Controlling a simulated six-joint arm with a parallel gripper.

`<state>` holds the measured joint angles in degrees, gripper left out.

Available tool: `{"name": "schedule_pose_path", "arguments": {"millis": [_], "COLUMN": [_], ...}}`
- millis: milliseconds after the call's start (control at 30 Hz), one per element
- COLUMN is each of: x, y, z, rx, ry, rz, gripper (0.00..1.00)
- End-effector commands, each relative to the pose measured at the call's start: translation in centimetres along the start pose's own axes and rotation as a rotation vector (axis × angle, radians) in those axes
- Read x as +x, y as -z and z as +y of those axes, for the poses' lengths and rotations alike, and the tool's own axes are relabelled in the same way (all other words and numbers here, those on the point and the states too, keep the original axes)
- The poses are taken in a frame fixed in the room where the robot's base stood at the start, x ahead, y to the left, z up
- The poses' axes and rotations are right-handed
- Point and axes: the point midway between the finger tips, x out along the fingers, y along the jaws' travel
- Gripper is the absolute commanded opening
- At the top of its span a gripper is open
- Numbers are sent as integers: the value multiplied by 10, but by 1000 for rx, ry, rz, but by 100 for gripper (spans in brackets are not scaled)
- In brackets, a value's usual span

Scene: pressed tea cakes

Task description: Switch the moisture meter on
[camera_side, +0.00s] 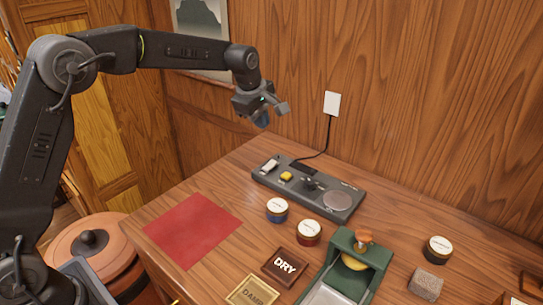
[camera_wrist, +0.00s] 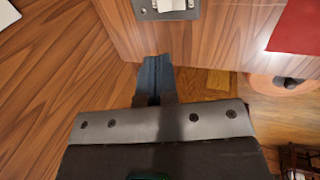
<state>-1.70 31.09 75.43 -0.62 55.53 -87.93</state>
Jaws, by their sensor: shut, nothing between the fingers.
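The moisture meter (camera_side: 308,206) is a flat, dark grey box at the back of the table, by the wall. It carries a pale switch (camera_side: 269,165) at its left end, a yellow button (camera_side: 286,176), a dark lever or knob and a round grey plate (camera_side: 337,200). My gripper (camera_side: 263,121) is shut and empty, in the air above and behind the meter's left end, apart from it. In the wrist view the shut blue fingers (camera_wrist: 155,72) point toward the meter's end (camera_wrist: 180,14), where a white switch part (camera_wrist: 167,4) is cut off by the top edge. The switch's setting is unclear.
A cord runs from the meter to a white wall plate (camera_side: 332,104). A red mat (camera_side: 193,230), several small jars, DRY (camera_side: 285,267) and DAMP (camera_side: 253,291) tiles and a green press (camera_side: 375,257) stand in front. The wooden wall is close behind.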

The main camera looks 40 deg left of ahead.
Motion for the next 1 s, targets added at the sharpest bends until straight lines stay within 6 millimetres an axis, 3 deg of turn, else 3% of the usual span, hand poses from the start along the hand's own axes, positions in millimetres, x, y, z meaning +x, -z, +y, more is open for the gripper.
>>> {"name": "schedule_pose_path", "arguments": {"millis": [467, 1000], "x": [10, 111], "y": [0, 0], "z": [0, -1], "rx": [-2, -1], "ry": [3, 3], "rz": [0, 0], "gripper": [0, 0]}}
